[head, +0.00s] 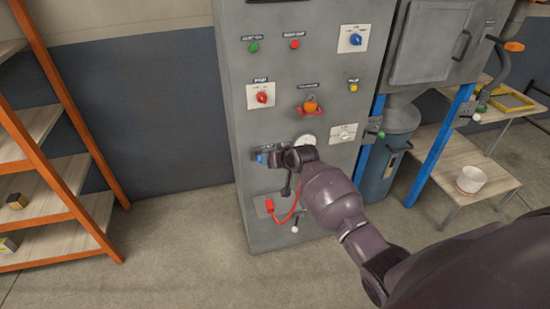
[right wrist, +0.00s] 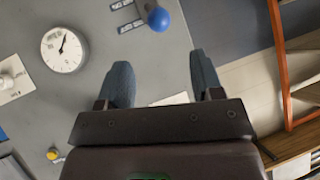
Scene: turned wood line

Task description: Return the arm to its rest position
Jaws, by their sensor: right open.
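My right arm reaches in from the lower right of the head view, and its gripper (head: 283,157) is in front of the grey control cabinet (head: 240,100). The right wrist view shows this gripper (right wrist: 163,78) with its two dark fingers spread and nothing held between them. The blue knob also shows in the head view (head: 262,158), just left of the gripper. My left gripper is not in view.
A round white gauge (right wrist: 64,49) is on the cabinet, partly behind my arm in the head view (head: 306,140). A red cable (head: 291,212) hangs below the gripper. An orange-framed shelf (head: 85,165) stands left, a grey canister (head: 388,150) right. Floor left of the cabinet is clear.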

